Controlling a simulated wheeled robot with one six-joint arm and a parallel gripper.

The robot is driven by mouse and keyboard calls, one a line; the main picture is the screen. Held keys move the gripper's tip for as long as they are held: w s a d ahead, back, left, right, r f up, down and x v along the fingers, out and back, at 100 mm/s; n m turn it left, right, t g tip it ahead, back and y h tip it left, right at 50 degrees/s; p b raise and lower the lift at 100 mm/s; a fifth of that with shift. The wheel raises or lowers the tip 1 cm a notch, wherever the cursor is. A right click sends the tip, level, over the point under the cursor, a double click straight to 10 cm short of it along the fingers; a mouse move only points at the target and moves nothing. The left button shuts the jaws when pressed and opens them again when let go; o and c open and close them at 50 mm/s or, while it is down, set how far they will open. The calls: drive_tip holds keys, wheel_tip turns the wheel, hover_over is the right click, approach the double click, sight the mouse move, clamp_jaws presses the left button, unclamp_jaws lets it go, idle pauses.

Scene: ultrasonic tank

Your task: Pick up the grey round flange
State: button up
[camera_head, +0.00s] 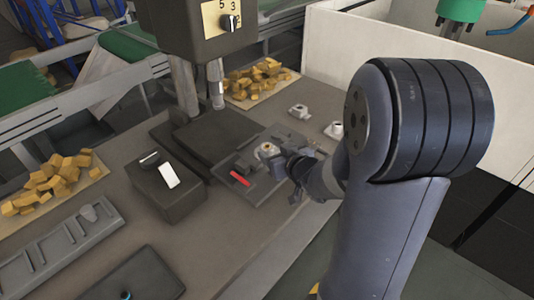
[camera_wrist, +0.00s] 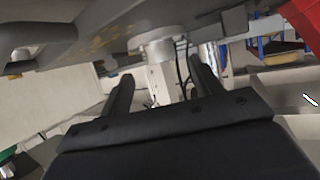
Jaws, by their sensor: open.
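Several small pale grey flange-like parts are on the bench in the head view: one (camera_head: 298,110) at the back, one (camera_head: 334,130) to the right, and one (camera_head: 267,150) with a yellowish centre close to my gripper (camera_head: 290,165). I cannot tell for certain which is the grey round flange. In the wrist view my gripper (camera_wrist: 160,75) has its two dark fingers apart. A pale grey round part (camera_wrist: 160,45) shows beyond and between the fingertips. I see no contact with it. My arm hides part of the bench on the right.
A dark tray (camera_head: 262,190) with a red piece (camera_head: 240,178) lies beside my gripper. A dark box with a knob and white switch (camera_head: 170,190) stands left of it. A machine column (camera_head: 185,85) rises behind. Yellow chunks (camera_head: 258,80) lie at the back.

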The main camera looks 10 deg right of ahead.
sight(268, 148)
drive_tip(key=shift+x, duration=1.7)
drive_tip(key=shift+s+a, duration=0.1)
drive_tip(key=shift+a, duration=0.05)
drive_tip(key=shift+c, duration=0.3)
drive_tip(key=c, duration=1.1)
